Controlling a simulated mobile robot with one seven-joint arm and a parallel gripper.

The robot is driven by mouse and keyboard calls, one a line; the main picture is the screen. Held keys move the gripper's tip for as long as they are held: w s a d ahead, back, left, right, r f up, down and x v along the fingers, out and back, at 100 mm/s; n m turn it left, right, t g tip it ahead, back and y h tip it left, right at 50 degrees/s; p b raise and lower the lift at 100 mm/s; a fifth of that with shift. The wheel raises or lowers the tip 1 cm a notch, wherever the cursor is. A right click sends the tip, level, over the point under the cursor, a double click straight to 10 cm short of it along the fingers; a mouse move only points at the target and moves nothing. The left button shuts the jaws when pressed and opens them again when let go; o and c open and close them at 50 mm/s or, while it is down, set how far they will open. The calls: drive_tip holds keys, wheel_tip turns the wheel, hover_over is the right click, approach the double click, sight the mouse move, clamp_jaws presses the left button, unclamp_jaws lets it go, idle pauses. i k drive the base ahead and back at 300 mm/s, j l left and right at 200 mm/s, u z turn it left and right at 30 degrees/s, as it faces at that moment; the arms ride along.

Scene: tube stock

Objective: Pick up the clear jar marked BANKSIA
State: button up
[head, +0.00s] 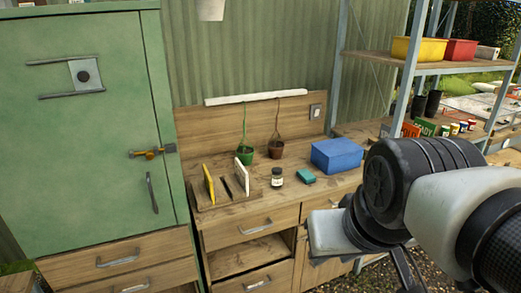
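A small jar (277,178) with a dark top and a pale label stands upright on the wooden bench top (224,213). It is near the bench's front edge, between a wooden rack and a teal block. The label is too small to read, so I cannot confirm that it says BANKSIA. My arm comes in from the right, and its near end hangs in front of the bench's right part, well to the right of the jar. Nothing hides the jar.
Left of the jar is a wooden rack (213,203) with upright yellow and white pieces. Right of it are a teal block (306,177) and a blue box (337,155). A green cabinet (80,140) borders the bench's left.

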sight(276, 181)
drive_tip(key=i+l+u, duration=0.15)
drive_tip(key=i+l, duration=1.4)
drive_tip(key=i, duration=0.15)
